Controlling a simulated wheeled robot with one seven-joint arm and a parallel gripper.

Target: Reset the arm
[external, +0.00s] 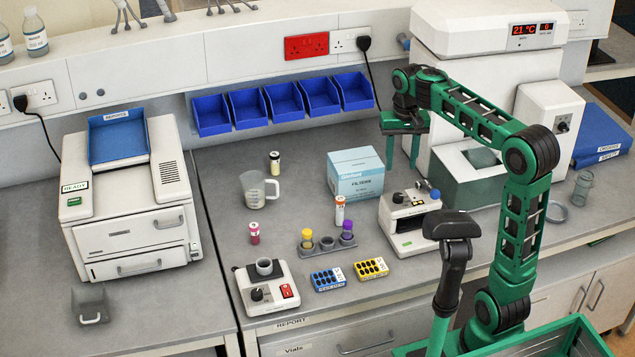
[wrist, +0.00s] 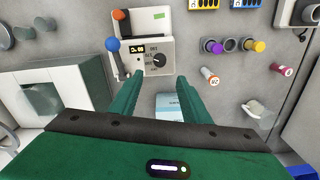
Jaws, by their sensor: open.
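My green arm reaches over the bench from the right in the external view. My gripper (external: 402,166) hangs fingers down between the filters box (external: 355,174) and the large white machine (external: 470,150). In the wrist view my gripper (wrist: 157,82) shows two green fingers spread apart with nothing held between them. The light blue filters box (wrist: 170,106) shows partly between the fingers, below their tips in the picture. A small white device with a dial (wrist: 152,55) lies just beyond the fingertips in that view. I cannot tell the exact height of the fingertips above the bench.
A holder with yellow and purple capped vials (external: 326,247), blue and yellow racks, a beaker (external: 258,190) and a white dial device (external: 270,290) stand on the bench. Blue bins (external: 285,100) line the back. Bare bench lies left of the beaker.

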